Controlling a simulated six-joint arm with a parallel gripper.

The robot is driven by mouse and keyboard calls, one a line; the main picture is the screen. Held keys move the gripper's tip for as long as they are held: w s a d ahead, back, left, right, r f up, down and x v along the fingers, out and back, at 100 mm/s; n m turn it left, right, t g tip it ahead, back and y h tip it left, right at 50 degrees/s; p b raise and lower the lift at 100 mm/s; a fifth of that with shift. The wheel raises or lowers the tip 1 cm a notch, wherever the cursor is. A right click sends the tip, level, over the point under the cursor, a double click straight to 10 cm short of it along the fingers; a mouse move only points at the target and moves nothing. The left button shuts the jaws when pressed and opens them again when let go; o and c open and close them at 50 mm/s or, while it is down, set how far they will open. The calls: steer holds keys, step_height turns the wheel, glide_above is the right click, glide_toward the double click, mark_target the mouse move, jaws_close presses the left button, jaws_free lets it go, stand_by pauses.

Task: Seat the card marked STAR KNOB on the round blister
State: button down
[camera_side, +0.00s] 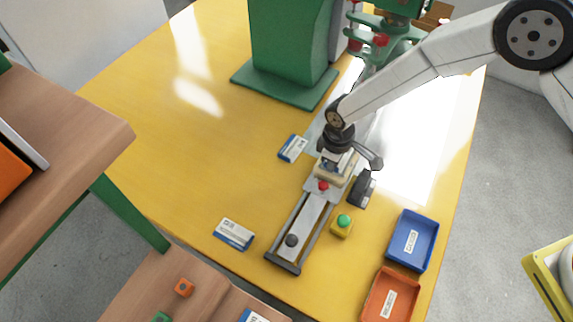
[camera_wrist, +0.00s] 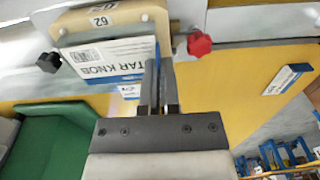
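The round blister cannot be made out.
The block is on a slide rail (camera_side: 290,245) with a red knob (camera_side: 323,185). A green button box (camera_side: 342,226) is beside it. Blue (camera_side: 429,264) and orange (camera_side: 369,306) trays are at right. Other cards lie at the left (camera_side: 234,234) and behind (camera_side: 292,148). A green press stands at the back.

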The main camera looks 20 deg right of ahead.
steer(key=shift+f, duration=0.55)
stand_by(0.4)
steer(key=c, duration=0.8)
jaws_free()
steer(key=c, duration=0.4)
steer(key=shift+r, duration=0.1)
steer(key=shift+r, duration=3.4)
